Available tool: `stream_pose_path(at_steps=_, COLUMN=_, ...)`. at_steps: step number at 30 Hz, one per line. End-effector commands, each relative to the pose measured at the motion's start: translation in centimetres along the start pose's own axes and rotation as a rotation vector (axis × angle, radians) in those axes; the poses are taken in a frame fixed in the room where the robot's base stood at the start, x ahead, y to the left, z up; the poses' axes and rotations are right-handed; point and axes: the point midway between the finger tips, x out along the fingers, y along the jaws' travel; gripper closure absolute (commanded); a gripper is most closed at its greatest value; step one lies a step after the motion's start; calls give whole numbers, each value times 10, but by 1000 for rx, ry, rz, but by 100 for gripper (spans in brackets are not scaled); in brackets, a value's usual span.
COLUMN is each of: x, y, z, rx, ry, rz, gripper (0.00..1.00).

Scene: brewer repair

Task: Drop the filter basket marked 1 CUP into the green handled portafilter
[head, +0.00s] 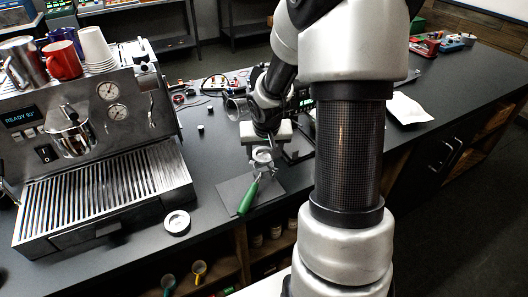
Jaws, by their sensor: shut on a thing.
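The green handled portafilter (250,195) lies on a dark mat (229,190) on the counter, its green handle toward the front edge. Its metal head is at the far end of the handle, below my gripper (263,148). My gripper points down and is shut on a small metal filter basket (262,155), right at the portafilter's head. I cannot tell whether the basket is above the head or inside it, and no marking on it is legible. A second round metal basket (176,221) lies on the counter to the left, near the front edge; its marking is too small to read.
A large espresso machine (105,150) with a drip grille fills the left, with a red cup (62,61) and other cups on top. Loose small parts and cables lie behind the mat. A white cloth or packet (406,109) lies right of my arm. The right counter is mostly clear.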

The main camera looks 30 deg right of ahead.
Motion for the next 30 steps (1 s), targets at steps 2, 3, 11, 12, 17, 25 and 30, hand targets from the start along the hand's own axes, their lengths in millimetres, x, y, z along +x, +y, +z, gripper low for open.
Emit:
stream_pose_path(at_steps=2, x=1, y=0, z=0, rx=0, ry=0, rz=0, gripper=67)
stream_pose_path(at_steps=3, x=2, y=0, z=1, rx=0, ry=0, rz=0, gripper=67)
stream_pose_path(at_steps=11, x=5, y=0, z=2, rx=0, ry=0, rz=0, gripper=67)
stream_pose_path(at_steps=12, x=5, y=0, z=2, rx=0, ry=0, rz=0, gripper=67)
stream_pose_path(at_steps=17, x=7, y=0, z=3, rx=0, ry=0, rz=0, gripper=67)
stream_pose_path(at_steps=25, x=10, y=0, z=4, rx=0, ry=0, rz=0, gripper=67)
stream_pose_path(at_steps=30, x=12, y=0, z=5, rx=0, ry=0, rz=0, gripper=67)
